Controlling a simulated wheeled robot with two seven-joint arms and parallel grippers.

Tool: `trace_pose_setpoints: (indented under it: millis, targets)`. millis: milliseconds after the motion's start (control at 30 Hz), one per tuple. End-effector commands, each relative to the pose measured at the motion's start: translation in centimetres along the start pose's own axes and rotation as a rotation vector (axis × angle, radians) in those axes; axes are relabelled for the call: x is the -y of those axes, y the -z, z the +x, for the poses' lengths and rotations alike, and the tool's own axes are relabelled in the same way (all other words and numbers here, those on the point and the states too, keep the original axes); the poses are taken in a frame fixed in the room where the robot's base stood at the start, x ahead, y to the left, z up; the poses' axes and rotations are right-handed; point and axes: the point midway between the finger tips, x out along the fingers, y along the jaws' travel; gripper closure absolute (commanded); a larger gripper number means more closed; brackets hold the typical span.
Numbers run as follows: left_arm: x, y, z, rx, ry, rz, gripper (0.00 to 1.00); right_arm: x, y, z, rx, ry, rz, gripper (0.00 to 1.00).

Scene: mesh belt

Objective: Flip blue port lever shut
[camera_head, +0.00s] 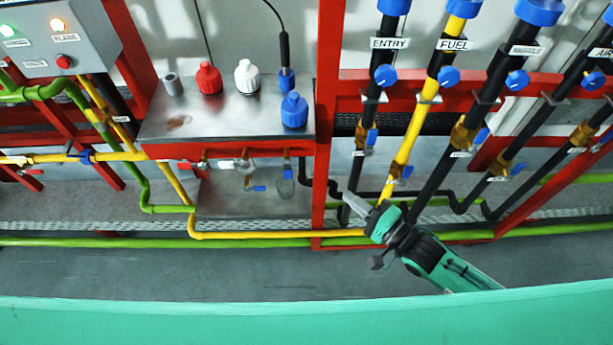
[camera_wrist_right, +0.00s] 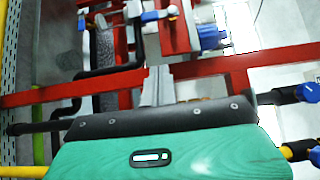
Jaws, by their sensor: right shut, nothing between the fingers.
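The blue-capped port (camera_head: 293,112) stands at the right end of the steel shelf. My right gripper (camera_head: 352,206) is right of and lower than these, in front of the pipe rack, shut and empty, apart from the lever. In the right wrist view its grey fingers (camera_wrist_right: 159,86) point toward a blue-handled valve (camera_wrist_right: 150,16). My left gripper is out of view.
A red upright post (camera_head: 325,130) stands between the shelf and my right gripper. Black and yellow pipes (camera_head: 425,105) with blue valves fill the right side. A control box (camera_head: 55,38) is at upper left. The grey floor (camera_head: 230,275) in front is clear.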

Motion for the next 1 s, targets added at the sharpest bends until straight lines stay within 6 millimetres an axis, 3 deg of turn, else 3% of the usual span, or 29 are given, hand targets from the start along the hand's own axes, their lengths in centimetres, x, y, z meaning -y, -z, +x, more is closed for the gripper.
trace_pose_setpoints:
  millis: [267, 667, 1000]
  targets:
    - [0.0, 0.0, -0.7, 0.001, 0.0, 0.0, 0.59, 0.2, 0.0, 2.2, -0.001, 0.001, -0.001, 1.0]
    - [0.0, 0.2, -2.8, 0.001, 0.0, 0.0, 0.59, 0.3, 0.0, 10.6, -0.001, 0.001, -0.002, 1.0]
    - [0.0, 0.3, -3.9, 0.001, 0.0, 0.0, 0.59, 0.0, -2.6, 12.6, -0.001, -0.001, 0.0, 1.0]
